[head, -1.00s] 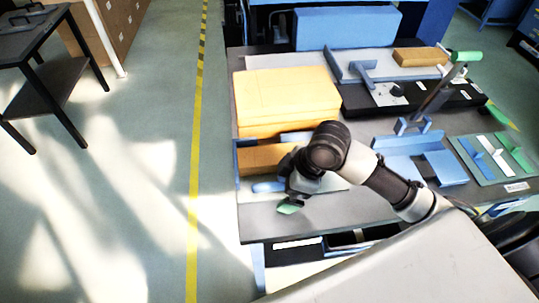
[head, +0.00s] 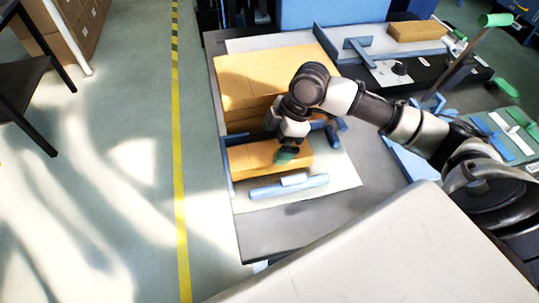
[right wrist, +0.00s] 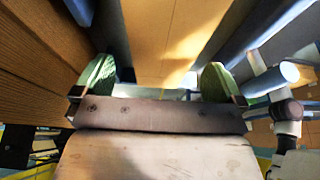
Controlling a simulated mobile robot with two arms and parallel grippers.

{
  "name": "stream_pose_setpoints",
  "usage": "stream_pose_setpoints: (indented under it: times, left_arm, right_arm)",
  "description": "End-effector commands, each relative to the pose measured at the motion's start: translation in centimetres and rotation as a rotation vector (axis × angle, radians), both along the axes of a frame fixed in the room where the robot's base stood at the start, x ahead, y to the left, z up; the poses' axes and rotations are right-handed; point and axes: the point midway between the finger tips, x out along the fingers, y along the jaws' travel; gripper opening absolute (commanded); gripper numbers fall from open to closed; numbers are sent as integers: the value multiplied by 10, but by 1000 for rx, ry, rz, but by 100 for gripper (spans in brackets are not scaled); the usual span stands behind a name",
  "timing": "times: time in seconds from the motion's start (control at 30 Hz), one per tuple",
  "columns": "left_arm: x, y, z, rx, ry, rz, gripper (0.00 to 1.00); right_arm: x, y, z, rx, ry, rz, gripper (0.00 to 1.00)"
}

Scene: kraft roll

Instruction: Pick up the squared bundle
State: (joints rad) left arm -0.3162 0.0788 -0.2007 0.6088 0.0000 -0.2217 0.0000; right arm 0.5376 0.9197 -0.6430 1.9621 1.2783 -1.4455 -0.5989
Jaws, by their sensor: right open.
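The squared bundle, a tan kraft block (head: 247,160), lies on a pale board (head: 330,184) at the table's left side, between blue guides and in front of a larger kraft stack. My right gripper (head: 285,156) points down at the bundle's right half and hides part of it. In the right wrist view the right gripper (right wrist: 155,80) is open, its green fingertips on either side of the bundle (right wrist: 172,35), with gaps visible. Whether it touches the bundle cannot be told. My left gripper is not in view.
The large kraft stack (head: 262,80) stands close behind the bundle. A blue bar (head: 287,187) lies in front of it, and a blue guide (head: 226,165) runs along its left. A black device with a lever (head: 455,75) is at right. The grey table front (head: 275,230) is clear.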

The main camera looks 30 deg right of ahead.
Motion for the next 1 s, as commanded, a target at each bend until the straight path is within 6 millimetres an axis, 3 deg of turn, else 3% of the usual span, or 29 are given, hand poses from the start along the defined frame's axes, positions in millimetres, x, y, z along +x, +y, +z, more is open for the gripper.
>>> stream_pose_setpoints:
  times: [0.23, 0.57, 0.9, 1.0]
  left_arm:
    - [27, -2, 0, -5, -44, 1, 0]
    - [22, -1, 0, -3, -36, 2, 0]
    - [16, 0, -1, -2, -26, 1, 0]
    - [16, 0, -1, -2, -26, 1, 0]
  right_arm:
    - [0, 16, -34, 2, 3, 0, 100]
    - [0, 18, -41, 0, 1, -1, 100]
    - [0, 17, -40, 0, 0, -1, 48]
    - [1, 18, -40, 1, -1, 0, 48]
